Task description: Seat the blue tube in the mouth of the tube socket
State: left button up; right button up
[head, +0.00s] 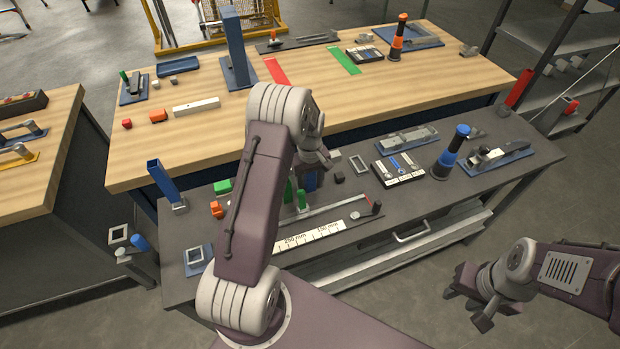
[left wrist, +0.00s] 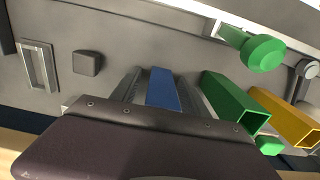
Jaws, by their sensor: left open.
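A blue tube (head: 311,181) lies on the dark bench, mostly behind my left arm. In the left wrist view the blue tube (left wrist: 164,90) shows between the two ridged fingers of my left gripper (left wrist: 165,88). The left gripper is open around it; whether a finger touches it I cannot tell. In the head view my left gripper (head: 313,168) is partly hidden by its arm. A grey block with a square opening on a blue plate (head: 198,258) at the bench's left end may be the tube socket. My right gripper (head: 470,306) is open and empty, off the bench's front right.
A green tube (left wrist: 235,103) and a yellow tube (left wrist: 285,117) lie beside the blue one. A green knob (left wrist: 262,54), a dark block (left wrist: 87,63) and a grey frame (left wrist: 39,66) are close by. A blue square post (head: 162,179) stands at the left.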

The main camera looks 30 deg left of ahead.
pick_arm(q)
jog(key=shift+w, duration=0.1)
grip_shut()
notch_tip(320, 180, up, 10)
dwell(0.4)
